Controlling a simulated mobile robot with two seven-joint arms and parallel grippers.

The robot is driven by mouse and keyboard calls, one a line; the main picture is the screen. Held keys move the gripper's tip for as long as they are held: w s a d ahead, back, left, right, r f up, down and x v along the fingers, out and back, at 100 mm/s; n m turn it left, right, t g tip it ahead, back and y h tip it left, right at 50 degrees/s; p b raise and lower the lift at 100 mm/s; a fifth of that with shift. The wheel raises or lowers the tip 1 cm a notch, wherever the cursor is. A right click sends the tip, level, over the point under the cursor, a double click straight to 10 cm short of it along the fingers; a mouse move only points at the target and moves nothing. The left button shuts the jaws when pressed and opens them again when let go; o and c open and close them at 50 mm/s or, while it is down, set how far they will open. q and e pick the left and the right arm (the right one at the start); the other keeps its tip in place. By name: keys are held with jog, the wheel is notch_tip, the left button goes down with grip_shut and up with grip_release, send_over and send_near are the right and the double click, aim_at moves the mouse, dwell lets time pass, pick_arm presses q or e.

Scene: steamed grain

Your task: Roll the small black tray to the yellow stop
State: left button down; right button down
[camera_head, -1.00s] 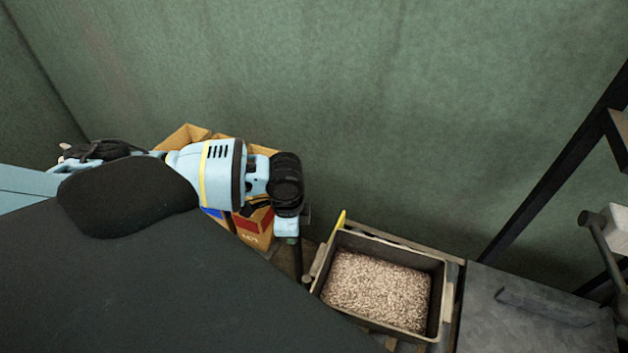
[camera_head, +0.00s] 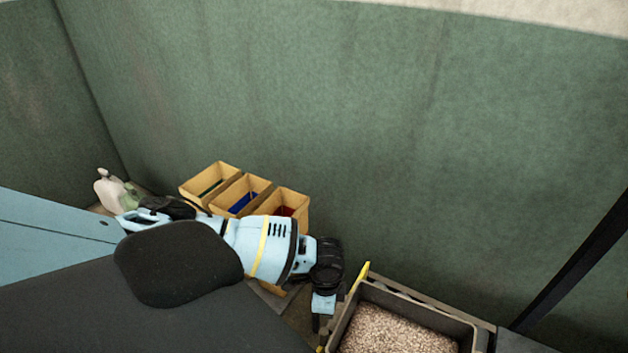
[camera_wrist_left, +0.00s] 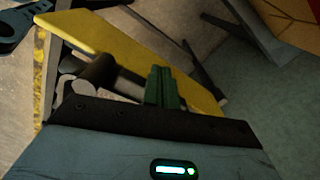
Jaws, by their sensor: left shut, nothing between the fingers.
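The small black tray (camera_head: 428,309), filled with pale grain (camera_head: 395,332), is at the lower right of the head view, its near part cut off by the frame. The yellow stop (camera_head: 361,276) stands upright at the tray's far left corner. A yellow plate, likely this stop, fills the upper middle of the left wrist view (camera_wrist_left: 115,48). My left gripper (camera_head: 321,309) is just left of the tray, pointing down. Its green fingers (camera_wrist_left: 160,84) are shut and empty, in front of the yellow plate; contact cannot be told. My right gripper is out of view.
Three tan bins (camera_head: 290,202) stand against the green wall behind my left arm. A pale jug (camera_head: 110,188) is at the far left. A dark slanted post (camera_head: 575,270) rises at right. A grey cylinder (camera_wrist_left: 96,73) lies beside the fingers.

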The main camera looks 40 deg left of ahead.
pick_arm(q)
jog(key=shift+w+d, duration=0.15)
jog(key=shift+d, duration=0.1)
